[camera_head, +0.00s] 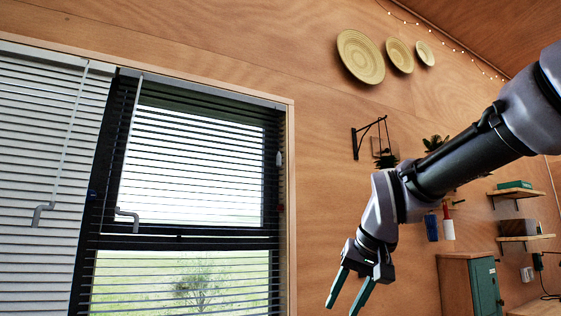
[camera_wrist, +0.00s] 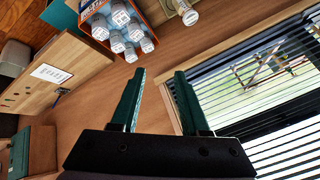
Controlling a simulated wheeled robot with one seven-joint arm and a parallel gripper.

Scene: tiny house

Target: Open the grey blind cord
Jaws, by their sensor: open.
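Two thin blind wands with grey crank-shaped ends hang on the left in the head view. One grey end (camera_head: 42,212) hangs in front of the closed white blind (camera_head: 25,130). The other grey end (camera_head: 127,215) hangs in front of the dark blind (camera_head: 190,236), whose slats show daylight between them. I cannot tell which one is the named cord. My gripper (camera_head: 345,303) is open and empty, right of the window frame and well apart from both ends. In the wrist view my gripper (camera_wrist: 159,72) has nothing between its fingers; the dark blind (camera_wrist: 265,85) shows at right.
A small pale tassel (camera_head: 279,158) hangs at the dark blind's right edge. Round woven plates (camera_head: 360,56), a bracket (camera_head: 356,143), shelves (camera_head: 520,192) and a green cabinet (camera_head: 485,285) line the wood wall. The wrist view shows bottles (camera_wrist: 118,42) in an orange box.

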